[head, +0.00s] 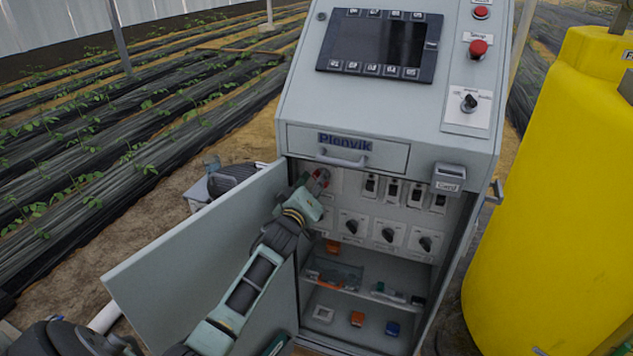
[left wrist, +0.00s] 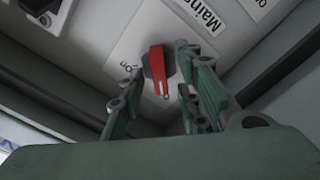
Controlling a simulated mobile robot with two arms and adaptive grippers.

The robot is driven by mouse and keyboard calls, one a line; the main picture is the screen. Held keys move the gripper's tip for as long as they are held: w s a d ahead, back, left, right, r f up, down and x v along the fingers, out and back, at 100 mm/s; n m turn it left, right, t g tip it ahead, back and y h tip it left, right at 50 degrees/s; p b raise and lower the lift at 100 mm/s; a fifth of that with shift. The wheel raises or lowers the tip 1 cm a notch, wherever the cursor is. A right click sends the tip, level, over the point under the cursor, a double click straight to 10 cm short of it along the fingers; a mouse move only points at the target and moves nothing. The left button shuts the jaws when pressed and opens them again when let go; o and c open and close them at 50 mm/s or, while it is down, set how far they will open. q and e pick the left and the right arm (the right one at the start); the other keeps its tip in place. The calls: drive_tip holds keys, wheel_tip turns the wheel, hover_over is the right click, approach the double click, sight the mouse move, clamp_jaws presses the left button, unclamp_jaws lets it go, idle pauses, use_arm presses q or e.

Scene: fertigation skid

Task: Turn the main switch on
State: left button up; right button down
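The main switch is a red handle on a dark base, on a white plate lettered "Main". A white mark shows at one end of the handle. My left gripper (head: 314,186) reaches into the cabinet beside it. In the left wrist view its fingers (left wrist: 158,88) are apart, one on each side of the red handle, with visible gaps.
The cabinet door (head: 200,262) stands open to the left, close to my left arm. Breakers (head: 392,190) and black rotary knobs (head: 388,235) sit right of the switch. Shelves below hold small parts. A yellow tank (head: 555,190) stands at right.

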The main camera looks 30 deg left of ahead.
use_arm(q)
drive_tip(key=shift+w, duration=0.1)
drive_tip(key=shift+c, duration=0.5)
clamp_jaws()
drive_tip(key=shift+m, duration=0.4)
drive_tip(key=m, duration=1.7)
drive_tip(key=shift+d+p, duration=0.4)
